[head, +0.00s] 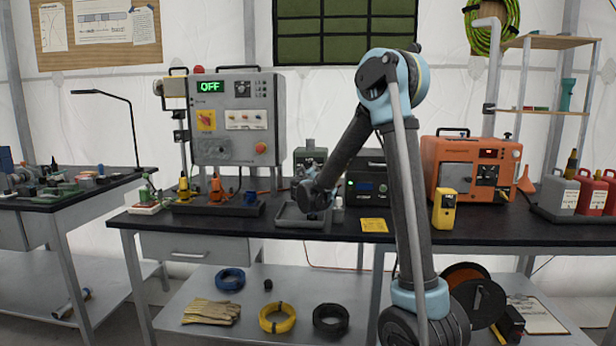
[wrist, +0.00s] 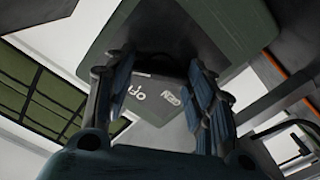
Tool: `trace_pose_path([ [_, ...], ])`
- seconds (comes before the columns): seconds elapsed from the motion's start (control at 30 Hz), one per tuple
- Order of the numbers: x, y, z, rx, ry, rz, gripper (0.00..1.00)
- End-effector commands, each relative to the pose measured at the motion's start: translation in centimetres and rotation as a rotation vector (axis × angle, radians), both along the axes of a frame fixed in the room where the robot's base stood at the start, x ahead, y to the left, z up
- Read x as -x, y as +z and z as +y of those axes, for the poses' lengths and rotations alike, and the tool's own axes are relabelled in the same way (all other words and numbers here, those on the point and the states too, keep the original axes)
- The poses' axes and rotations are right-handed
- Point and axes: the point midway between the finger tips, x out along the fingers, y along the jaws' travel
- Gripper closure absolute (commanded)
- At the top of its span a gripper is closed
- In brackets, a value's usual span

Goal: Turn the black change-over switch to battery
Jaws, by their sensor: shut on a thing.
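The grey-green switch box (head: 310,153) stands on the bench at the middle, partly hidden by my arm. In the wrist view its dark green body (wrist: 190,30) fills the top. A grey label plate (wrist: 150,108) on it shows lettering that looks like "OFF" and "GEN", upside down. My gripper (head: 311,197) is at the front of the box, low over the bench. In the wrist view my gripper's fingers (wrist: 158,95) are either side of the plate and shut on the black change-over switch, which they mostly hide. Its pointing direction cannot be told.
A grey tray (head: 290,217) lies under my gripper. A grey panel (head: 238,150) with a green "OFF" display stands to the left. A black unit (head: 368,190) and an orange generator (head: 470,165) stand to the right. A yellow meter (head: 446,209) stands before the generator.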

Motion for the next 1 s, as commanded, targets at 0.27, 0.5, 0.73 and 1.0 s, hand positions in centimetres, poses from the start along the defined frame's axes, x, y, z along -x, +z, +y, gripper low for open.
trace_pose_path([
  [0.27,0.0,0.0,0.1,-0.001,0.002,0.000,0.37],
  [0.5,0.0,0.0,0.1,0.000,0.001,0.000,0.30],
  [0.73,0.4,0.0,0.1,0.001,0.001,0.000,0.30],
  [1.0,4.5,0.0,0.3,0.001,0.003,0.001,0.30],
])
